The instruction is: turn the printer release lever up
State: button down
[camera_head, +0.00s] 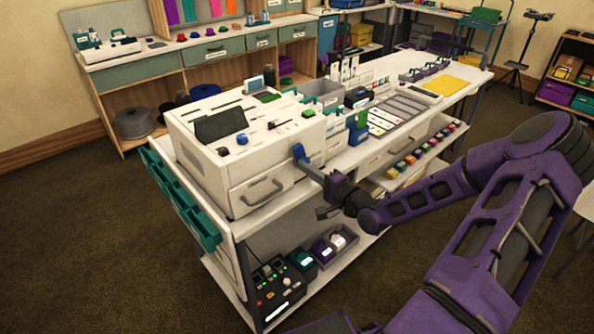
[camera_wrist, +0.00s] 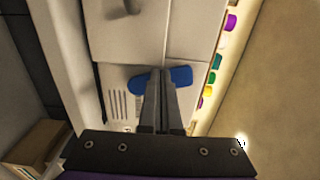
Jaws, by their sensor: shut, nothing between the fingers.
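The printer (camera_head: 215,165) is a large white machine at the near end of the white bench. Its release lever (camera_head: 299,152) is a small blue bar on the printer's right side, standing tilted in the head view. The lever also shows in the wrist view (camera_wrist: 181,76), lying crosswise behind my fingers. My gripper (camera_head: 306,164) is shut and empty, with its fingertips at the lever. In the wrist view the fingertips (camera_wrist: 160,71) overlap the middle of the lever and hide part of it. I cannot tell whether they touch it.
A grey drawer handle (camera_head: 262,192) sticks out of the printer's front. Teal trays (camera_head: 180,195) hang on the bench's left end. Grey bins and a blue holder (camera_head: 358,128) stand beyond the printer. Colored pieces (camera_head: 420,152) line a shelf below the bench top.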

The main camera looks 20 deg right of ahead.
dwell(0.3)
jog(key=v, duration=0.7)
jog(key=shift+p, duration=0.45)
jog(key=shift+r, duration=0.1)
